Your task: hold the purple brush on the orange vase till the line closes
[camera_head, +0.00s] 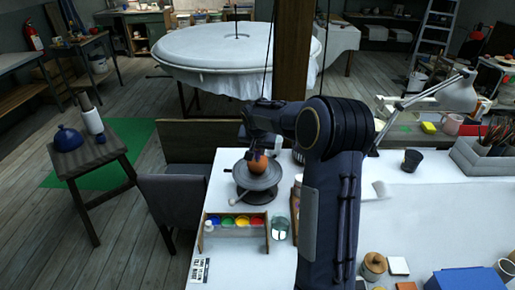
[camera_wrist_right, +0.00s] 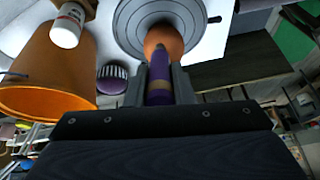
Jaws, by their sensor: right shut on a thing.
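The small orange vase (camera_head: 257,164) stands on the grey pottery wheel (camera_head: 262,181) on the white table. In the right wrist view the vase (camera_wrist_right: 164,36) sits near the middle of the ringed wheel (camera_wrist_right: 128,22). My right gripper (camera_wrist_right: 160,82) is shut on the purple brush (camera_wrist_right: 158,90), whose tip points at the vase. The tip overlaps the vase's near side in that view; I cannot tell if it touches. In the head view my right arm hides the brush, and the right gripper (camera_head: 257,145) is just above the vase. My left gripper is not in view.
A wooden paint box (camera_head: 234,231) with several coloured pots stands in front of the wheel, beside a glass jar (camera_head: 279,228). A black cup (camera_head: 411,160) and a lamp (camera_head: 455,97) are to the right. A wooden post (camera_head: 292,50) rises behind my arm.

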